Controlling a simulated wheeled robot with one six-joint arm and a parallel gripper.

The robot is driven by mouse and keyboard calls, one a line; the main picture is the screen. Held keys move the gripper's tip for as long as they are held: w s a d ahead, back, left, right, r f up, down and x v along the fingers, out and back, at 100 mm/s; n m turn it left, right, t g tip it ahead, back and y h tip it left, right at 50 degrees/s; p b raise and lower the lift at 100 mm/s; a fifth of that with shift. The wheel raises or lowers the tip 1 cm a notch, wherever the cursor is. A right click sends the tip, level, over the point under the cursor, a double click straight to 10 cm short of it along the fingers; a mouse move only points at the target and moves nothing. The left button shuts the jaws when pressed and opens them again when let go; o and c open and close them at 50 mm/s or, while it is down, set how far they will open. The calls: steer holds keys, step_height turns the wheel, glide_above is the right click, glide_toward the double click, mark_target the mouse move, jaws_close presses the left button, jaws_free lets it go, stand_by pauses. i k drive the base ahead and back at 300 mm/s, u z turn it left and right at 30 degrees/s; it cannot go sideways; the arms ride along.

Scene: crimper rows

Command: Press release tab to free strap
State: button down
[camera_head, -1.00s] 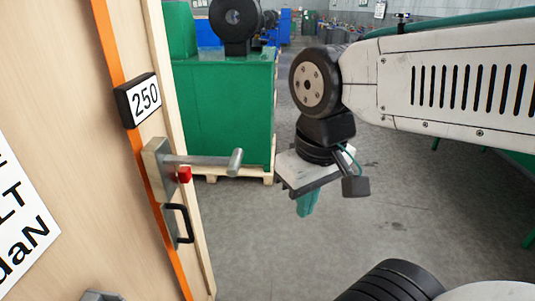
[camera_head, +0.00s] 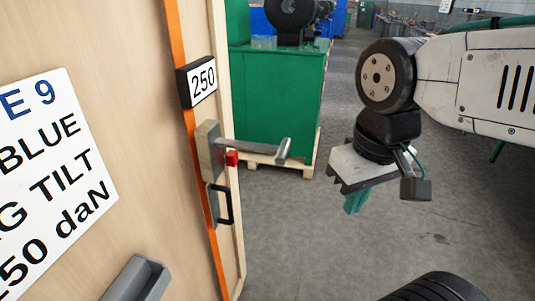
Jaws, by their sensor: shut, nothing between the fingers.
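An orange strap (camera_head: 177,60) runs down the face of a wooden crate. A grey metal buckle (camera_head: 208,150) sits on it, with a lever (camera_head: 257,147) sticking out to the right. A small red tab (camera_head: 232,158) is just under the lever's root. A black loop handle (camera_head: 226,205) is below the tab. My gripper (camera_head: 357,199) hangs to the right of the lever, pointing down, with its teal fingers together and empty. It is clear of the buckle and the tab.
A black plate marked 250 (camera_head: 197,82) sits above the buckle. A white sign (camera_head: 55,170) and a grey channel-shaped bracket (camera_head: 138,280) are on the crate. A green machine (camera_head: 275,105) stands on a pallet behind. The grey floor (camera_head: 310,240) between crate and gripper is clear.

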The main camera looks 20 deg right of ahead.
mark_target(232, 158)
steer(key=z, duration=1.15)
steer(key=k, duration=0.4)
steer(key=u, duration=1.15)
